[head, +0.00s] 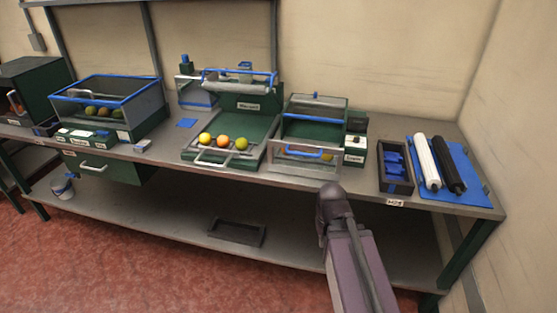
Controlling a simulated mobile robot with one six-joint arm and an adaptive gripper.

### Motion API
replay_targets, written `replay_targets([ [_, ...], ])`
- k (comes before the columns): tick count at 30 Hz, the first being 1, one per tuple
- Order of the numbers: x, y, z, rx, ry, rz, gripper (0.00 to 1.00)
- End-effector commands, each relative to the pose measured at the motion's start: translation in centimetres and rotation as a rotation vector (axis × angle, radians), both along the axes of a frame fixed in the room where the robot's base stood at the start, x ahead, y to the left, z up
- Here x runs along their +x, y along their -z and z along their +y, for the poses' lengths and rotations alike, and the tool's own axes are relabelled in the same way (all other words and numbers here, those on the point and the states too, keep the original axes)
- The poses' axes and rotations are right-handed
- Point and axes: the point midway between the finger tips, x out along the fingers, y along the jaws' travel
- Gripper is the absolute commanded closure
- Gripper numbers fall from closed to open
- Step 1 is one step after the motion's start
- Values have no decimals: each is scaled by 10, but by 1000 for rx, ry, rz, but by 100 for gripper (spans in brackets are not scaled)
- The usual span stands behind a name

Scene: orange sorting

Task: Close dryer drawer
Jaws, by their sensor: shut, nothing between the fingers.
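Several green bench units stand on the grey workbench, and their labels are too small to read surely, so I cannot tell which is the dryer. The right unit (314,108) has a clear-fronted drawer (290,162) with a blue handle at its front; how far it is out is unclear. The middle unit (250,128) has a front tray with a pale handle (213,160), holding a yellow, an orange and a green fruit. My arm rises from the lower right to a dark joint in front of the right unit. No gripper fingers show.
A glazed bin (140,108) with fruit stands at the left, above an under-bench drawer (122,171). A dark tray of blue pieces (381,183) and a blue mat (466,178) with white and black rollers lie at the right. A wall bounds the right side.

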Motion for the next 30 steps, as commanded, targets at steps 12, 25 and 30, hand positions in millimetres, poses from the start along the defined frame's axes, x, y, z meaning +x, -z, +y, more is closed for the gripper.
replay_targets([
  [12, 3, 1, 3, 9, 6, -14, 100],
  [25, 68, 8, 76, 277, 200, -299, 100],
  [30, 106, -4, 122, 502, 377, -449, 100],
])
